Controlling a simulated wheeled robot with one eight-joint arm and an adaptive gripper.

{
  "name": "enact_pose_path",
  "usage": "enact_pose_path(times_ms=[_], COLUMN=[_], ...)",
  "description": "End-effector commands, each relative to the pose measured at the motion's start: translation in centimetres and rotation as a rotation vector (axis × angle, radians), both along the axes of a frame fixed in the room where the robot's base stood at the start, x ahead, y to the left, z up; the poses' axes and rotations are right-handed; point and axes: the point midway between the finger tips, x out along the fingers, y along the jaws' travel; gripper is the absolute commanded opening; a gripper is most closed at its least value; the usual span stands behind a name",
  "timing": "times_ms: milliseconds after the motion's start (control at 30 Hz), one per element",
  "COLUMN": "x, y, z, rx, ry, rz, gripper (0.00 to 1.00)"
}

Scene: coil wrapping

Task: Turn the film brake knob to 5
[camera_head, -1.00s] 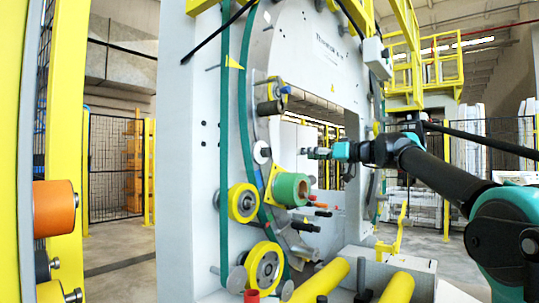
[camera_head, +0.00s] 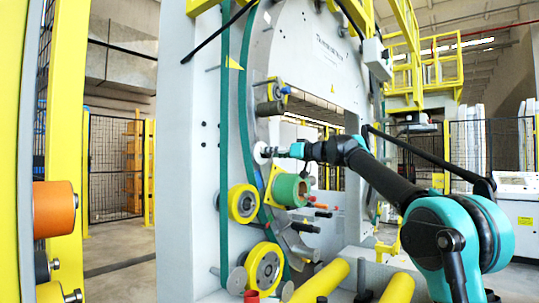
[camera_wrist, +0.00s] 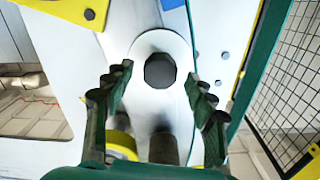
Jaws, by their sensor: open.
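The film brake knob (camera_wrist: 160,70) is a dark, many-sided knob on a white oval plate (camera_wrist: 150,42) in the wrist view. Any scale or numbers around it cannot be made out. My gripper (camera_wrist: 160,82) is open, with one dark finger on each side of the knob in the picture; I cannot tell whether they touch it. In the head view, my gripper (camera_head: 272,152) points left at the pale disc (camera_head: 259,153) on the machine's ring and largely hides the knob.
A green belt (camera_head: 225,120) runs down the machine's left side.

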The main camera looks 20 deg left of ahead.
Motion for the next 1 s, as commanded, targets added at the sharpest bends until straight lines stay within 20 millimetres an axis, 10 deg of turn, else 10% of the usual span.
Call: enact_pose_path(times_ms=[500,1000], x=[0.7,0.7], y=[1.8,1.7], z=[0.0,0.0], rx=[0.0,0.0], ry=[0.0,0.001], rz=[-0.001,0.0], gripper=[0.56,0.06])
